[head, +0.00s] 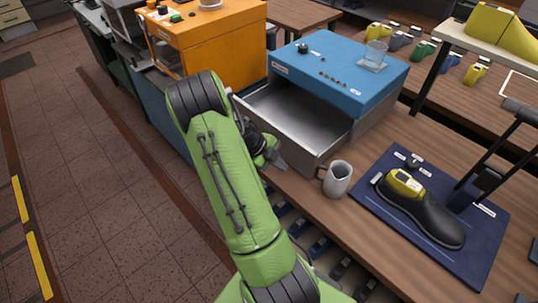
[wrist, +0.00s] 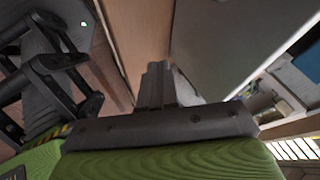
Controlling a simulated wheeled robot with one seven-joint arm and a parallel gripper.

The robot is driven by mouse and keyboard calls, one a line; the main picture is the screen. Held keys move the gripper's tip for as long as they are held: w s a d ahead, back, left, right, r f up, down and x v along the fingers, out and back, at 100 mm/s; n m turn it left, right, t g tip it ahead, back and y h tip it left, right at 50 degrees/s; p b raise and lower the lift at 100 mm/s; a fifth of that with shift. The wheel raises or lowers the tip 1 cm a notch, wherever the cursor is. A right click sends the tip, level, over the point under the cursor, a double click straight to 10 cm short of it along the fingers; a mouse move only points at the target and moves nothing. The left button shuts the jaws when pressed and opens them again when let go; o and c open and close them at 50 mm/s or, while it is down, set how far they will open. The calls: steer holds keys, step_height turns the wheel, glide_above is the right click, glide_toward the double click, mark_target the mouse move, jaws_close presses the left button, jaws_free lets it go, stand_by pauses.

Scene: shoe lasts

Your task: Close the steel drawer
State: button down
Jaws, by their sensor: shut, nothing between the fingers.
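The steel drawer (head: 302,122) is pulled well out of the blue-topped cabinet (head: 335,68) and looks empty inside. Its front faces toward my arm. My gripper (head: 279,161) is shut and empty, low in front of the drawer's front panel, partly hidden behind my green arm. In the wrist view my closed fingers (wrist: 160,85) point toward a wooden surface, with a large grey panel, probably the drawer, just to their right. I cannot tell whether the fingers touch the drawer.
A grey mug (head: 338,179) stands on the wooden bench close to the drawer's front right corner. A blue mat (head: 452,262) with a black shoe last (head: 433,221) lies further right. An orange cabinet (head: 223,42) stands to the left.

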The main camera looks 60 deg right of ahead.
steer(key=d, duration=0.1)
steer(key=s+d, duration=0.1)
steer(key=d, duration=0.2)
steer(key=shift+s+d+f+p, duration=0.1)
steer(key=shift+s+f+p, duration=0.1)
steer(key=shift+f+p, duration=0.15)
